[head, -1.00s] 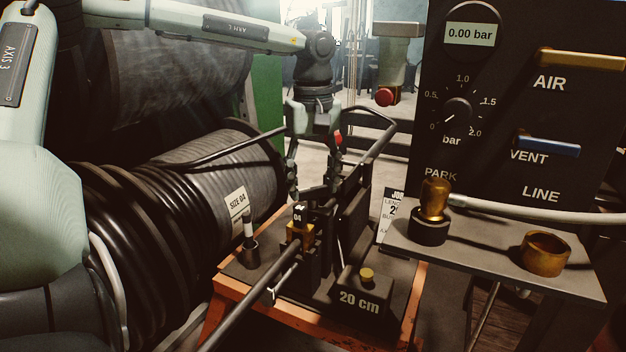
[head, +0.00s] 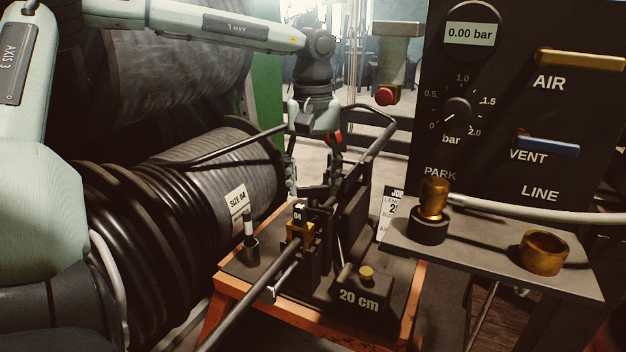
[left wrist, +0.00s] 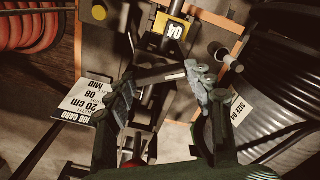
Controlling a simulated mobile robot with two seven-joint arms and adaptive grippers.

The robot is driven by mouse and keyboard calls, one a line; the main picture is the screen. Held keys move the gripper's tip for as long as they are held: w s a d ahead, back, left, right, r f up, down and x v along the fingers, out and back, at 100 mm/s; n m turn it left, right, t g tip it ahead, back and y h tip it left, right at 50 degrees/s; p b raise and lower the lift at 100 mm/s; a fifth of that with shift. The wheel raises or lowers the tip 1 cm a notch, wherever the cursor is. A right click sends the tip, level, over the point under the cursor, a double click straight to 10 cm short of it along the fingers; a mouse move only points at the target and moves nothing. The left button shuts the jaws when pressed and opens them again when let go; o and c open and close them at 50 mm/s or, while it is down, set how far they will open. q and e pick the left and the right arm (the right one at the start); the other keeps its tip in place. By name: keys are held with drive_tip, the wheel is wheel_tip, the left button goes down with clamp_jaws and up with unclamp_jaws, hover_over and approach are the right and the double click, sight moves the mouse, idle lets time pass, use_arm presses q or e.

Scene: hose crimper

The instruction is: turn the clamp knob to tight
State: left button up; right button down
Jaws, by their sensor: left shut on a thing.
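My left gripper (head: 314,188) reaches down behind the crimper from the far side. Its two fingers are shut on the ends of a dark bar-shaped clamp knob with a white mark, which shows between the fingertips in the left wrist view (left wrist: 158,77). In the head view the knob is mostly hidden by the fingers and the crimper's dark uprights. The crimper's brass die block (head: 299,231), marked 04, sits just in front of the gripper; its yellow face also shows in the left wrist view (left wrist: 172,32). My right gripper is in neither view.
A block marked 20 cm (head: 360,298) stands on the orange-edged bench. A bent black rail (head: 378,138) passes close to the gripper. A hose reel (head: 215,175) is at left. A panel (head: 590,110) reading 0.00 bar and a shelf (head: 480,249) with brass fittings are at right.

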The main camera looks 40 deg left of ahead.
sight(313, 187)
use_arm(q)
drive_tip(key=o, duration=1.2)
drive_tip(key=shift+c, duration=0.2)
wheel_tip(313, 187, up, 12)
drive_tip(key=shift+s+d+f, duration=0.1)
